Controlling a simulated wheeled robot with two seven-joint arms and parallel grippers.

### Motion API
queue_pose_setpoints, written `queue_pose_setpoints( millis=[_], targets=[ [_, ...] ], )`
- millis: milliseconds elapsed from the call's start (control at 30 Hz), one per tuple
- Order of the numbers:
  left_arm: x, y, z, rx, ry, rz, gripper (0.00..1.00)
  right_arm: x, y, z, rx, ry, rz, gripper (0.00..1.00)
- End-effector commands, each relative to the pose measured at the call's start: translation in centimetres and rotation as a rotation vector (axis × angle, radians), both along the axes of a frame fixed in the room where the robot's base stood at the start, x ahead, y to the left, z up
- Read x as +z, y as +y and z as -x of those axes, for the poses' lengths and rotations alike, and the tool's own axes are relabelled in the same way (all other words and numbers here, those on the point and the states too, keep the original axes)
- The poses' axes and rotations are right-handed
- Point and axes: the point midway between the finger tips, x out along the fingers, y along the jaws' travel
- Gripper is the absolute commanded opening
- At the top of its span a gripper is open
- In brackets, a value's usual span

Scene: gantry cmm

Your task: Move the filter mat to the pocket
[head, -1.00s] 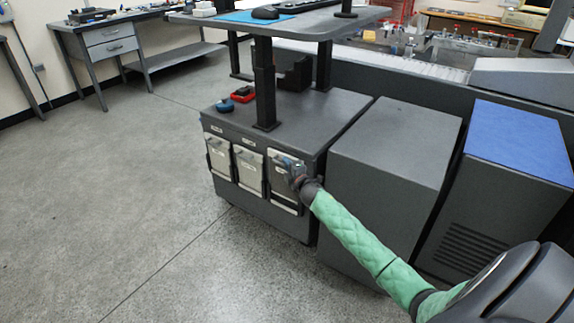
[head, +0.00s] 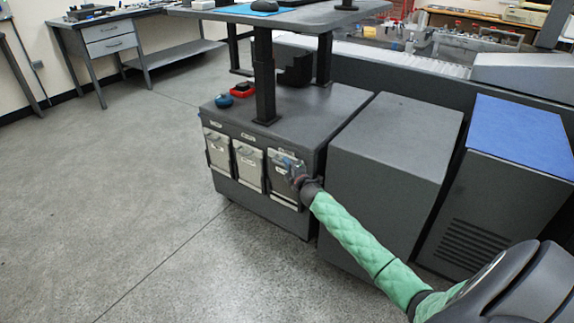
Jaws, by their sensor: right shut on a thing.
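The cabinet front (head: 233,192) carries three pockets side by side, each with a pale grey panel. The filter mat (head: 281,185) appears to be the pale panel at the rightmost pocket (head: 286,203). It stands upright, with its lower part at the pocket. My right gripper (head: 291,169) is shut on its upper part, and the gripper and wrist cover its top right. The fingertips are small and partly hidden. How deep the mat sits in the pocket cannot be told. My left gripper is not in view.
The other two panels are the left one (head: 218,154) and the middle one (head: 247,168). A blue item (head: 223,101) and a red tray (head: 243,90) lie on the cabinet top. Posts of a raised table (head: 264,85) stand there. A grey box (head: 390,150) is close right. Floor at left is clear.

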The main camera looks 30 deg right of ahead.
Motion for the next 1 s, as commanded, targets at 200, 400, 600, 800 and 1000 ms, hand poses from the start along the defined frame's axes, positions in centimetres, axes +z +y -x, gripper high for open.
queue_pose_setpoints(
  millis=[200, 400, 600, 800, 1000],
  targets=[
    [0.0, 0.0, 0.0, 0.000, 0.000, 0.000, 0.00, 0.0, 0.0, 0.0, 0.000, 0.000, 0.000, 0.00],
    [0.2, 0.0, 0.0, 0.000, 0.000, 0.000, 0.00, 0.1, 0.0, 0.0, 0.000, 0.000, -0.001, 0.00],
    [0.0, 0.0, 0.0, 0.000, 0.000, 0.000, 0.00, -0.2, 0.0, 0.0, 0.000, 0.000, -0.001, 0.00],
    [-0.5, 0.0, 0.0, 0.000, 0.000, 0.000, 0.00, -0.9, 0.0, 0.0, 0.000, 0.000, -0.001, 0.00],
    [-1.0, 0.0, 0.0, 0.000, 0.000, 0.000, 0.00, -1.5, 0.0, 0.0, 0.000, 0.000, -0.001, 0.00]
  ],
)
